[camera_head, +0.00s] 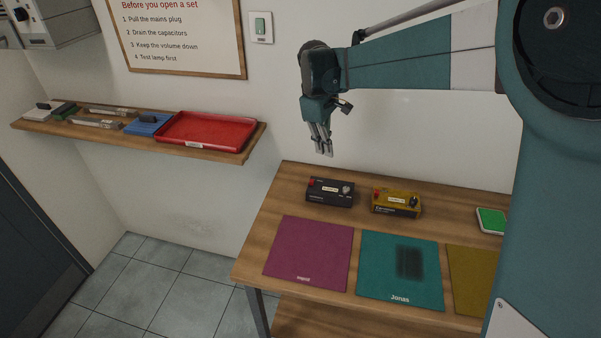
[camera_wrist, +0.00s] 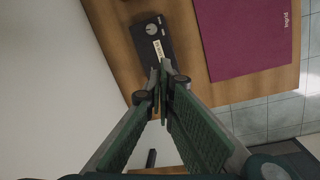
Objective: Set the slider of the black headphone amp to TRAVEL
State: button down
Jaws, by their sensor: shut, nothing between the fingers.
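The black headphone amp (camera_head: 330,191) sits on the wooden table near its back edge, left of a yellow-brown device. It has a red part at its left, a pale label and a round knob at its right. In the wrist view the amp (camera_wrist: 155,44) lies beyond my fingertips, partly hidden by them, with its knob and label showing. The slider and its setting are too small to tell. My gripper (camera_head: 326,151) is shut and empty, pointing down above the amp and apart from it. The fingertips (camera_wrist: 162,72) also show in the wrist view.
A yellow-brown device (camera_head: 396,202) stands right of the amp. Purple (camera_head: 308,254), teal (camera_head: 377,280) and mustard (camera_head: 468,274) mats lie in front. A green-topped item (camera_head: 491,220) is at the right. A wall shelf at the left holds a red tray (camera_head: 205,118).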

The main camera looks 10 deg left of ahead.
aim_at(312, 182)
jog(key=w+a+f+n+p, duration=0.2)
jog(key=a+f, duration=0.1)
jog(key=a, duration=0.4)
jog(key=w+a+f+n+g+h+p, duration=0.1)
jog(key=a+f, duration=0.3)
jog(key=a, duration=0.4)
jog(key=shift+w+a+n+p, duration=0.25)
jog(key=shift+w+n+p, duration=0.1)
jog(key=shift+n+p, duration=0.2)
jog(key=shift+f, duration=0.15)
jog(key=x, duration=0.9)
jog(key=shift+s+d+f+p, duration=0.1)
jog(key=shift+d+f+p, duration=0.2)
jog(key=shift+f, duration=0.05)
jog(key=shift+d, duration=2)
